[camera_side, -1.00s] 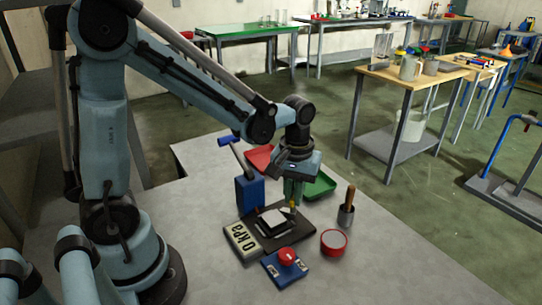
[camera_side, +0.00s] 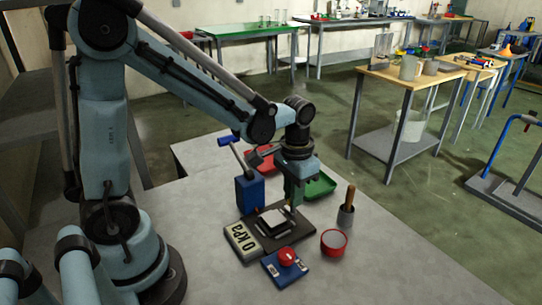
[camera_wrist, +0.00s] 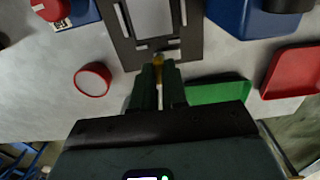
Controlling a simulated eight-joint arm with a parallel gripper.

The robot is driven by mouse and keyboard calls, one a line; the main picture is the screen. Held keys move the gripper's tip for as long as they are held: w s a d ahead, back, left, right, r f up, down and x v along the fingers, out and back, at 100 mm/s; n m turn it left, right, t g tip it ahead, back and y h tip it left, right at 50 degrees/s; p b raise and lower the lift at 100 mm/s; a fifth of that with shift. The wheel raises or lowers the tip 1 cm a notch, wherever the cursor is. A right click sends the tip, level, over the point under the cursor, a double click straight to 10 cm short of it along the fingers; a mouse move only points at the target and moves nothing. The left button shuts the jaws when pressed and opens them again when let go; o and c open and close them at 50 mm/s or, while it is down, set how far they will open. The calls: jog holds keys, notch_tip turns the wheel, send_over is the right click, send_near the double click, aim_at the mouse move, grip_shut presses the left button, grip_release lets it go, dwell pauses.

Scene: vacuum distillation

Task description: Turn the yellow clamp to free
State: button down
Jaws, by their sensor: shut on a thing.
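The yellow clamp (camera_wrist: 158,59) shows as a small yellow piece at the edge of the dark plate (camera_wrist: 122,45) in the wrist view. My gripper (camera_wrist: 158,72) is shut on it, with a dark green finger on either side. The fingers hide most of the clamp, so its exact angle cannot be told. In the side view my gripper (camera_side: 293,206) points down at the back right part of the dark plate (camera_side: 291,236). A pale square piece (camera_side: 274,219) lies on the plate, just left of the fingers.
A blue block with a lever (camera_side: 249,191) stands behind the plate. Red (camera_side: 262,158) and green (camera_side: 322,186) trays lie behind.

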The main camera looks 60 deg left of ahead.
dwell(0.4)
jog(key=c, duration=1.2)
grip_release()
jog(key=shift+o, duration=0.2)
notch_tip(320, 180, up, 12)
jog(key=t, duration=0.7)
send_near(289, 199)
jog(key=shift+w+r, duration=0.8)
jog(key=shift+r, duration=0.05)
